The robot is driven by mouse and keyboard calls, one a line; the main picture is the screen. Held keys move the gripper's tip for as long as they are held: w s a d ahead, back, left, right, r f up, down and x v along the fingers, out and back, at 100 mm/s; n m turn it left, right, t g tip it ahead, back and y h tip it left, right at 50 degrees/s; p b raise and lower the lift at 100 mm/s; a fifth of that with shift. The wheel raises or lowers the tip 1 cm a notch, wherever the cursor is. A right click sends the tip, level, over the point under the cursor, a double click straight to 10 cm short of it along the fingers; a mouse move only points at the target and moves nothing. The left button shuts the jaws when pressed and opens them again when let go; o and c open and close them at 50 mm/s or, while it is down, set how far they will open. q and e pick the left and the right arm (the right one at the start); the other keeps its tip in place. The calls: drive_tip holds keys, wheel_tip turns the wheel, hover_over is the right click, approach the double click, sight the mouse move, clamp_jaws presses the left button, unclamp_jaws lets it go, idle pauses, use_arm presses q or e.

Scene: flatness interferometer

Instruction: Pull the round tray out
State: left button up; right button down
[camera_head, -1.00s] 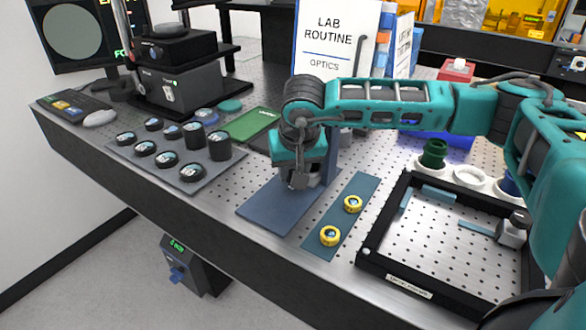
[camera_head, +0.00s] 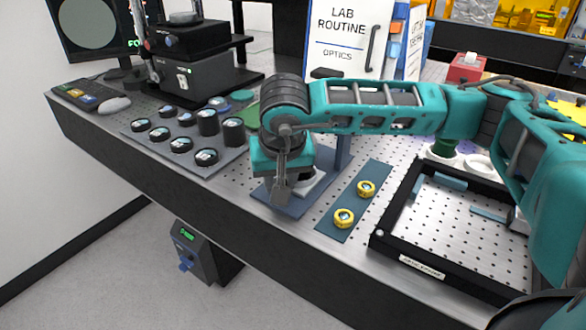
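The black instrument (camera_head: 190,72) stands at the back left, with a dark upper block (camera_head: 188,40) on it. A round grey piece (camera_head: 184,18) lies on top of that block; I cannot tell whether it is the round tray. My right gripper (camera_head: 282,196) points down over the blue pad (camera_head: 262,193), far from the instrument. Its fingers look close together, but their gap is too small to judge. A pale round part (camera_head: 310,182) shows partly behind it on the pad. My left gripper is not in view.
A mat (camera_head: 218,170) with several black round pieces lies in front of the instrument. A keyboard (camera_head: 78,96) and mouse (camera_head: 114,105) are at the left. Two yellow rings lie on a teal strip (camera_head: 350,208). A black frame (camera_head: 410,245) stands at the right.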

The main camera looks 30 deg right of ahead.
drive_tip(key=shift+s+a, duration=0.1)
drive_tip(key=shift+a, duration=0.15)
drive_tip(key=c, duration=0.8)
unclamp_jaws()
drive_tip(key=shift+r, duration=0.15)
drive_tip(key=v, duration=1.2)
drive_tip(key=shift+s+r, duration=0.2)
drive_tip(key=shift+r, duration=0.1)
